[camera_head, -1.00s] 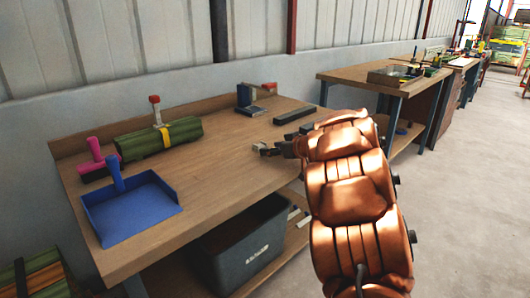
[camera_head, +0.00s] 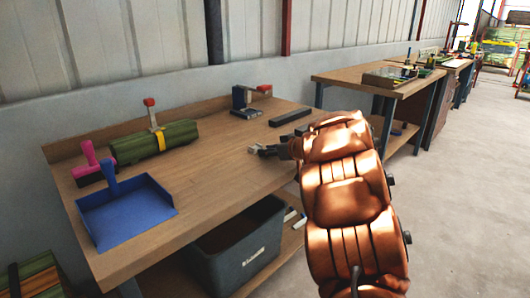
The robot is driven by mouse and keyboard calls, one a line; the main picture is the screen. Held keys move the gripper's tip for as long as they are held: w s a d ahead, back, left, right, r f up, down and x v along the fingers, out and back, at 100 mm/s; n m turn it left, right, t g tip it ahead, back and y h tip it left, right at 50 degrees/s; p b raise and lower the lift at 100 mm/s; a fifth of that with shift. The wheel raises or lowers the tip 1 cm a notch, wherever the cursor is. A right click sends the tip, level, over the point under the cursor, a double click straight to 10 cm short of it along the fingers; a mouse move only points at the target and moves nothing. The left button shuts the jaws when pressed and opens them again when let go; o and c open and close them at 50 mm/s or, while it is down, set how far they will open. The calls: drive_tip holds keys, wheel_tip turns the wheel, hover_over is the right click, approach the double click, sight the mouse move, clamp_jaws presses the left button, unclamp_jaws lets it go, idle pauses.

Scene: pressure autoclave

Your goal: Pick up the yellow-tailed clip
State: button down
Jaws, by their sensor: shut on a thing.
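My gripper (camera_head: 264,151) shows small and dark beyond my copper-coloured arm, over the right part of the workbench (camera_head: 220,165). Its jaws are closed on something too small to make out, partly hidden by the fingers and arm. I cannot pick out a yellow tail at the fingers, and no yellow-tailed clip is clearly visible elsewhere. I cannot tell whether the fingers touch the bench top.
A blue dustpan (camera_head: 125,212), pink-handled tool (camera_head: 92,160) and green roll with yellow band (camera_head: 155,142) lie on the left. A blue-and-red clamp (camera_head: 245,100) and dark bar (camera_head: 290,117) lie behind my gripper. A grey bin (camera_head: 238,250) stands below.

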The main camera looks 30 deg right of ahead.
wheel_tip(320, 180, up, 3)
drive_tip(key=shift+r+p, duration=0.2)
drive_tip(key=shift+p, duration=0.7)
drive_tip(key=shift+s+r, duration=0.15)
drive_tip(key=s+a+p, duration=0.1)
drive_tip(key=s+a, duration=0.2)
drive_tip(key=s, duration=0.4)
drive_tip(key=s+a+r+p, duration=0.1)
drive_tip(key=s+a, duration=0.2)
drive_tip(key=s, duration=0.4)
drive_tip(key=shift+s+r, duration=0.15)
drive_tip(key=shift+s, duration=0.05)
drive_tip(key=shift+a, duration=0.1)
